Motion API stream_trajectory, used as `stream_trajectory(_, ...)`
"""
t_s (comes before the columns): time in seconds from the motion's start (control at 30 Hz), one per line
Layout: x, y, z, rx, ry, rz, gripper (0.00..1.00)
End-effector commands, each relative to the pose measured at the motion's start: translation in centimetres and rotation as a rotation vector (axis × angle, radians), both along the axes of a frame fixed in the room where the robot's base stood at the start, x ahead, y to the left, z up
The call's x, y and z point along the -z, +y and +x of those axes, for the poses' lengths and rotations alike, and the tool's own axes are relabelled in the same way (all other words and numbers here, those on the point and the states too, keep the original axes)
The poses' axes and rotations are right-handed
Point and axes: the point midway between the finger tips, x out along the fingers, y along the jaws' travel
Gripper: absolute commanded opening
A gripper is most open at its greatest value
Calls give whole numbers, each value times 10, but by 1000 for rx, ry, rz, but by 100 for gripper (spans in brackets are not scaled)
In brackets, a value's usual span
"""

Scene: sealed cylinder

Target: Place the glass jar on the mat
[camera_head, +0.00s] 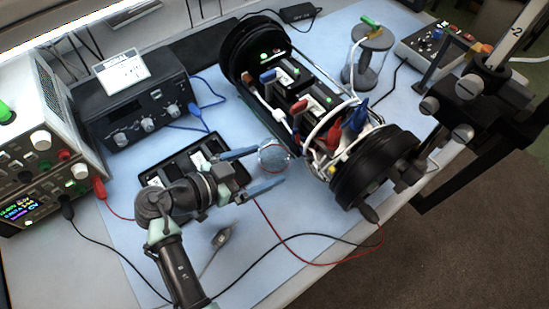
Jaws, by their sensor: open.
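A small clear round object, which looks like the glass jar (274,157), is near the middle of the table. It appears to rest on the pale blue mat (325,245), left of the large black-ended cylinder, but I cannot tell its exact height. My gripper (271,165) is open, with its two blue fingers spread and pointing right. The jar is at the fingertips, close to the end of the upper finger. I cannot tell whether a finger touches it.
The open cylinder assembly (300,95) with wiring stands right of the jar. A black tray (155,177) lies under my arm. A black instrument (140,105) and a power supply (45,150) stand left. Red and black cables (290,258) cross the mat's front.

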Motion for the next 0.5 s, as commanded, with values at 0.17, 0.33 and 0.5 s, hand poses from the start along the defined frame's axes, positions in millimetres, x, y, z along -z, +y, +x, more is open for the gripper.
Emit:
stream_trajectory(0.17, 11, -23, 12, 3, 3, -1, 100)
stream_trajectory(0.33, 16, -31, 19, 2, 1, 0, 100)
stream_trajectory(0.5, 17, -31, 19, 1, 1, 1, 100)
